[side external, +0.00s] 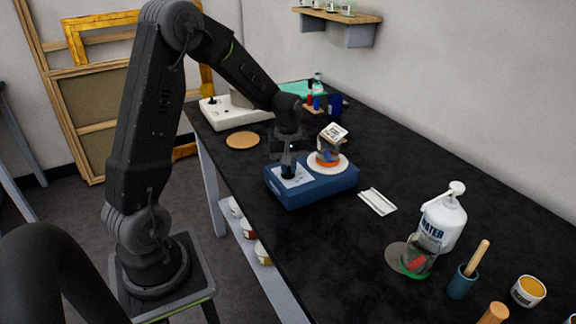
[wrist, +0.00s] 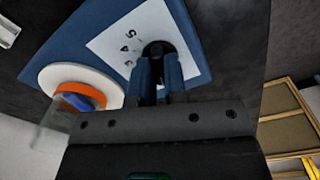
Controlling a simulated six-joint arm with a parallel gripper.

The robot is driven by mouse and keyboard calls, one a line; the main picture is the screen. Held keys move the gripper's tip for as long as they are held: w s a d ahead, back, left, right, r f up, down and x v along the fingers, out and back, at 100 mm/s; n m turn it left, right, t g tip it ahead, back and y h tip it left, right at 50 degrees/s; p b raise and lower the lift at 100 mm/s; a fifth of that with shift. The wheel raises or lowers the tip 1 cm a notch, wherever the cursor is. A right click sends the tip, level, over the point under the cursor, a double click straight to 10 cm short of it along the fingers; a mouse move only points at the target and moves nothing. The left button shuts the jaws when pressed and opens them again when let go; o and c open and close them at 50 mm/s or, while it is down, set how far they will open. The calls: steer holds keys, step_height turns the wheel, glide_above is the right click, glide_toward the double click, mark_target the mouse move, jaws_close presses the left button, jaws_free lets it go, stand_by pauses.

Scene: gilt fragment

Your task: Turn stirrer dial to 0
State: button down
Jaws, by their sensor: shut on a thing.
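The stirrer (side external: 322,188) is a blue box on the black bench, with a white dial panel on its left part and a round white plate on its right part. It also shows in the wrist view (wrist: 75,40). My gripper (side external: 288,168) points down over the panel. In the wrist view my gripper (wrist: 158,75) is shut on the black dial (wrist: 157,48), with a finger on each side. Some printed numerals show beside the dial; the dial's pointer is hidden, so its setting cannot be told. A glass vessel with an orange band (wrist: 82,98) sits on the white plate (wrist: 60,74).
A white label or card (side external: 334,132) tops the vessel close beside my gripper. A cork-coloured disc (side external: 242,141) lies behind left.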

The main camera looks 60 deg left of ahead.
mark_target(288, 168)
steer(key=shift+n, duration=0.6)
steer(key=c, duration=1.2)
jaws_free()
steer(key=shift+o, duration=0.2)
steer(key=shift+r, duration=0.15)
step_height(288, 168, up, 14)
steer(key=shift+f, duration=0.2)
steer(key=s+d+r+m+t, duration=0.3)
steer(key=s+d+m+t, duration=0.2)
steer(key=s+d+m, duration=1)
steer(key=s+d, duration=0.1)
steer(key=d, duration=0.3)
steer(key=shift+s+t, duration=0.3)
